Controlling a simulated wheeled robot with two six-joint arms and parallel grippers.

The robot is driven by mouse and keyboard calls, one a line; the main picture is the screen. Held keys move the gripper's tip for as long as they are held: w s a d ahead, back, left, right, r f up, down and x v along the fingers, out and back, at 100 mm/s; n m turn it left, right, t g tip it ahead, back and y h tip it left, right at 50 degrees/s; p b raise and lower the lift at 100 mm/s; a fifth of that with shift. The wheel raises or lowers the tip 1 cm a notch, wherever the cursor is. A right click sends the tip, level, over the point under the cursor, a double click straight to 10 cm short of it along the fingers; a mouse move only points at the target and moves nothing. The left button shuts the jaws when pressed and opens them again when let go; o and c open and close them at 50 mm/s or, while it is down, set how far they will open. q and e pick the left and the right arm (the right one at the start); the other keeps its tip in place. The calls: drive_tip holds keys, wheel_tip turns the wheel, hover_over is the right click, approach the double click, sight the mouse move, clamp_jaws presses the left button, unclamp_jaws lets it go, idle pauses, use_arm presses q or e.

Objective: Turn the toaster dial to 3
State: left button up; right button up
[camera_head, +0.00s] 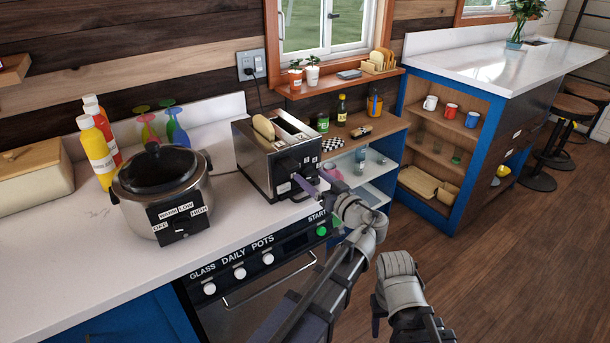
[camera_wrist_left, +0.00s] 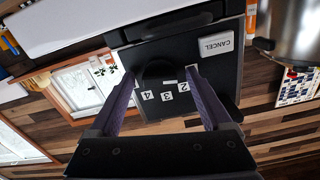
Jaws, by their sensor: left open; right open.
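The toaster (camera_head: 262,168) stands on the white counter, dark-fronted, with a bread slice (camera_head: 263,127) in one slot. In the left wrist view its black front panel (camera_wrist_left: 205,68) appears upside down, with a CANCEL label and number labels 4, 3 and 2. The dark round dial (camera_wrist_left: 157,70) sits by these numbers; a small white mark shows near its edge, but its exact setting is unclear. My left gripper (camera_head: 306,184) is at the toaster's front. Its fingers (camera_wrist_left: 160,75) are open, one on each side of the dial; contact cannot be told.
A slow cooker (camera_head: 165,190) stands left of the toaster, with sauce bottles (camera_head: 97,150) behind. A low shelf with bottles (camera_head: 341,110) and a checkered cloth (camera_head: 332,144) lies to the right.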

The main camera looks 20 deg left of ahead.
use_arm(q)
drive_tip(key=shift+d+r, duration=0.1)
drive_tip(key=shift+d, duration=0.05)
clamp_jaws()
idle(0.5)
